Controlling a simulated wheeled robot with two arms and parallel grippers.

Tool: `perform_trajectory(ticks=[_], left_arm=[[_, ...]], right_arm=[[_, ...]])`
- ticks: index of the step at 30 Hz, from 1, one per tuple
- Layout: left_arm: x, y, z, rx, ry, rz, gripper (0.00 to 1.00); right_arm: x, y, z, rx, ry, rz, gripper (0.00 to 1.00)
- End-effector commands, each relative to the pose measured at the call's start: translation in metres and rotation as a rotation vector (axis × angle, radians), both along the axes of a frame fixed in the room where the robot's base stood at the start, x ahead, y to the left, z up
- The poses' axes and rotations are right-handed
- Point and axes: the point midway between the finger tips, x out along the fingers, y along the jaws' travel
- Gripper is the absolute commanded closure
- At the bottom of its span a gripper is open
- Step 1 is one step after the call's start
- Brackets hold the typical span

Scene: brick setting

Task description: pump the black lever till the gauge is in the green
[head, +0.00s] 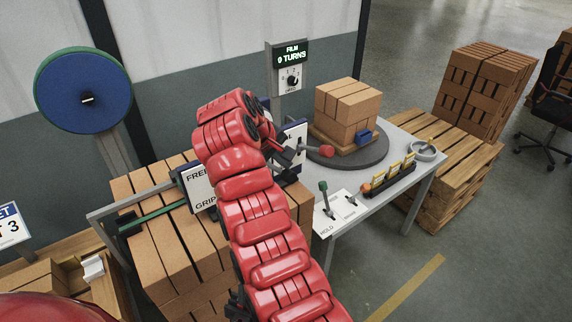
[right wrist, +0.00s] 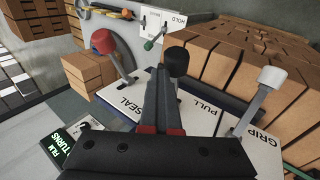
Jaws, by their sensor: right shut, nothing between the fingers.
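The black lever's round knob (right wrist: 177,61) shows in the right wrist view on a grey stem above a white plate lettered PULL. My right gripper (right wrist: 163,82) is shut and empty, its dark fingers right beside the stem, just left of the knob; I cannot tell if they touch. In the head view my right gripper (head: 284,157) is over the lever panel, and my red arm hides much of that panel and the black lever. I cannot make out a gauge with a green zone in either view. My left gripper is not in view.
A red-knobbed lever (right wrist: 104,42) by SEAL and a white-knobbed lever (right wrist: 271,77) by GRIP flank the black one. A turntable (head: 373,158) with stacked bricks, a HOLD switch plate (head: 336,214) and a film-turns display (head: 291,54) stand close by.

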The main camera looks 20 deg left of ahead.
Motion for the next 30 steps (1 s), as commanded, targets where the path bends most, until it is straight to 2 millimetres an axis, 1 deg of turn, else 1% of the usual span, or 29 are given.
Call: perform_trajectory(ticks=[30], left_arm=[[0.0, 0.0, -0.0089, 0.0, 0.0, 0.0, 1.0]], right_arm=[[-0.0031, -0.0041, -0.0117, 0.0, 0.0, 0.0, 1.0]])
